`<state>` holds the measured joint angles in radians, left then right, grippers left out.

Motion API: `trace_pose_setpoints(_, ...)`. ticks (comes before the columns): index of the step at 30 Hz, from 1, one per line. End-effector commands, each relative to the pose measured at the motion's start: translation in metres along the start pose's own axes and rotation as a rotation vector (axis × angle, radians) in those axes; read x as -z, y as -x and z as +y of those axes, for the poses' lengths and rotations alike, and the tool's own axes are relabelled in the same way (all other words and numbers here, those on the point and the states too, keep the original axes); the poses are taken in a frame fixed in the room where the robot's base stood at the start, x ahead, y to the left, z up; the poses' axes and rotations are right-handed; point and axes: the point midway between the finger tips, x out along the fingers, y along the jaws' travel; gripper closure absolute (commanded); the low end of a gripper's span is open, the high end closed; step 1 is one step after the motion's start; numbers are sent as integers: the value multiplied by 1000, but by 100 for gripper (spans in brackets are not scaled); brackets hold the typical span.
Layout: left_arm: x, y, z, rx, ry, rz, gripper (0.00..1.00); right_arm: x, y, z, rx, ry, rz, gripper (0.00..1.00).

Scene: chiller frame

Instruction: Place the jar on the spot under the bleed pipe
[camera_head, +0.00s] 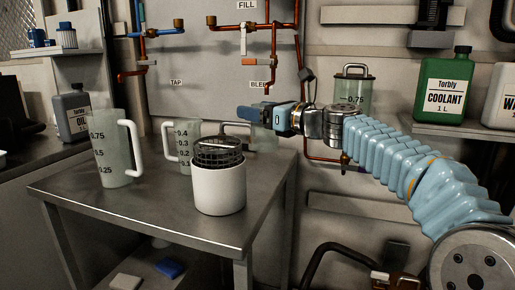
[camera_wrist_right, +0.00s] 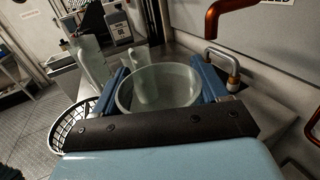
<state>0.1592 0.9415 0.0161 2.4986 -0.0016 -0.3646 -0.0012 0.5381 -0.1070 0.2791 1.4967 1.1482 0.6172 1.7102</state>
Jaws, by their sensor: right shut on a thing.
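The clear jar (camera_wrist_right: 147,92) shows from above in the right wrist view, with my right gripper's two blue fingers (camera_wrist_right: 165,82) on either side of its rim. My right gripper (camera_head: 250,114) is shut on it. The bleed pipe (camera_head: 268,86) comes down just above the gripper, and a copper pipe end (camera_wrist_right: 232,8) shows at the top of the wrist view. I cannot make out the spot under it. My left gripper is not in view.
A steel table (camera_head: 130,208) carries a large jug (camera_head: 112,150), a smaller jug (camera_head: 184,150) and a white pot (camera_head: 218,190) with a mesh basket (camera_head: 217,153). A lidded jug (camera_head: 352,88) stands behind my right wrist. A coolant bottle (camera_head: 445,85) stands on the right shelf.

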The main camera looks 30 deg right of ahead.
Motion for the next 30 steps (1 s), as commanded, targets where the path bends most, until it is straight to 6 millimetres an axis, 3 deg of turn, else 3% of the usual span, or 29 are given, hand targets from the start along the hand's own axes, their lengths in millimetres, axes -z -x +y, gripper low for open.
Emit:
trace_pose_setpoints(3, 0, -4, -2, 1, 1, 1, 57, 20, -21, -18, -1, -3, 2, 57)
trace_pose_setpoints(9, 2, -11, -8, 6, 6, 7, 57, 52, -41, -35, 0, -2, 1, 57)
trace_pose_setpoints(14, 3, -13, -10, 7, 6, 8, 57, 61, -48, -41, 0, 1, 0, 57)
trace_pose_setpoints(21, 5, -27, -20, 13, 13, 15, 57, 97, -53, -46, 0, 1, 1, 57)
trace_pose_setpoints(30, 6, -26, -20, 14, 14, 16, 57, 98, -53, -45, 0, 1, -1, 57)
